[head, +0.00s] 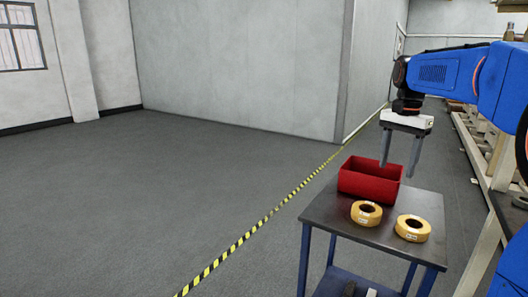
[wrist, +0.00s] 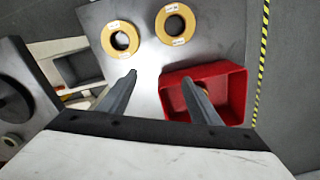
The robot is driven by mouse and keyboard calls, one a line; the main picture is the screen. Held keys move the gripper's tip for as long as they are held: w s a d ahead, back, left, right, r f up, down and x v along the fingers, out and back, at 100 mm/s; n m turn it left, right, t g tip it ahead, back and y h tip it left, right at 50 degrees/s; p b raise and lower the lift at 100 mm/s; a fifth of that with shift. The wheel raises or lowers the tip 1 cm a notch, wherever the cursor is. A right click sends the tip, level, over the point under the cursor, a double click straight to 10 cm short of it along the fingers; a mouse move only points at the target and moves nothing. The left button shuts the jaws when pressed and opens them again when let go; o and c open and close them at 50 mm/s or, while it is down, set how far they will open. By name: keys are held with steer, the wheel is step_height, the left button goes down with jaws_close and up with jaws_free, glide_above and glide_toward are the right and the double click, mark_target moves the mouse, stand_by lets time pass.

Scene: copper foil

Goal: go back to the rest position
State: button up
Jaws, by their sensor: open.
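My gripper (head: 397,170) hangs from my blue arm with its two grey fingers pointing down, above the back of a small table. It is open, and nothing shows between the fingers. In the wrist view my gripper (wrist: 160,77) is spread, with its right finger across part of the red bin (wrist: 232,88). The red bin (head: 362,184) stands on the table's back left part. A small orange-brown patch inside it is mostly hidden by that finger. Two yellow tape rolls (head: 366,213) (head: 412,229) with white labels lie flat in front of the bin, apart from each other.
The table (head: 325,215) has a dark top and blue legs, with a lower shelf (head: 345,283) below. A long bench or rack (head: 485,150) with items runs along the right. A yellow-black floor stripe (head: 240,240) passes left of the table. The grey floor further left is clear.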

steer(key=s+a+f+n+t, duration=0.1)
steer(key=s+a+f+n, duration=0.25)
steer(key=s, duration=0.55)
steer(key=s+a+f+n+t, duration=0.2)
steer(key=s+a+f+n, duration=0.15)
steer(key=s, duration=0.55)
steer(key=s+a+f+n+t, duration=0.1)
steer(key=s+a+f+n, duration=0.2)
steer(key=s+f, duration=0.9)
steer(key=shift+s+n+t, duration=0.4)
steer(key=shift+s+n, duration=0.2)
steer(key=shift+s, duration=0.15)
